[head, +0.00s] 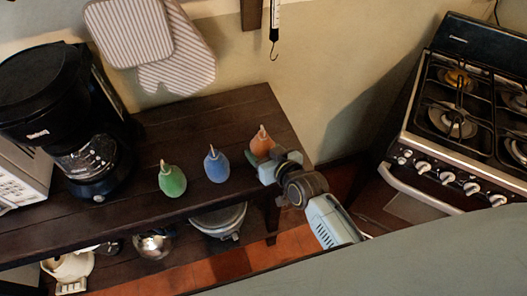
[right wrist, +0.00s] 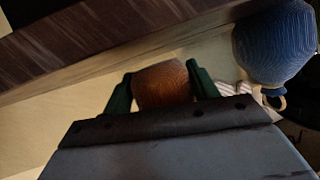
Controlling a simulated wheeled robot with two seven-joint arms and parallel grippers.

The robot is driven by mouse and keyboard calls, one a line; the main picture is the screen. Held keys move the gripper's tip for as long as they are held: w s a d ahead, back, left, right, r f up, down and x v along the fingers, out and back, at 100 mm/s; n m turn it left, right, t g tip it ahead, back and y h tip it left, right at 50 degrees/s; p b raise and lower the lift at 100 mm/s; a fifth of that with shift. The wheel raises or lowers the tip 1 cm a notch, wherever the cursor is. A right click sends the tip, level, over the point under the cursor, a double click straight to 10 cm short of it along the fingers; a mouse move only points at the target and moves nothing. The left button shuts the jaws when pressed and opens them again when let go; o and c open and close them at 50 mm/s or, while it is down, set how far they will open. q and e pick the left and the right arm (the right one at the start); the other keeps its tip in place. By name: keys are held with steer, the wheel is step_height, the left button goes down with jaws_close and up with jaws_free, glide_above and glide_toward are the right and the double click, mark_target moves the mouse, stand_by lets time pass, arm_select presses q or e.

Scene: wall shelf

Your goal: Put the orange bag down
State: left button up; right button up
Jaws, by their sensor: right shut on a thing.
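The orange bag (head: 262,142) is a small rounded bulb with a pointed tip, upright near the right end of the dark wooden shelf (head: 235,110). My right gripper (head: 266,157) is shut on it, coming from the lower right. In the right wrist view the orange bag (right wrist: 162,84) sits between the two dark green fingers (right wrist: 161,88). I cannot tell whether its base touches the shelf. My left gripper is not in view.
A blue bulb (head: 216,166) and a green bulb (head: 172,180) stand left of the orange bag. A coffee maker (head: 55,95) is further left. Striped oven mitts (head: 130,32) hang on the wall behind. A stove (head: 440,120) stands right, past a gap.

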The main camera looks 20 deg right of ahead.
steer(key=shift+f, duration=0.55)
steer(key=o, duration=1.2)
steer(key=shift+f, duration=0.1)
steer(key=shift+s+d, duration=0.1)
steer(key=shift+r, duration=0.5)
steer(key=v, duration=0.4)
steer(key=p+v, duration=0.1)
steer(key=v, duration=0.7)
steer(key=shift+r, duration=0.25)
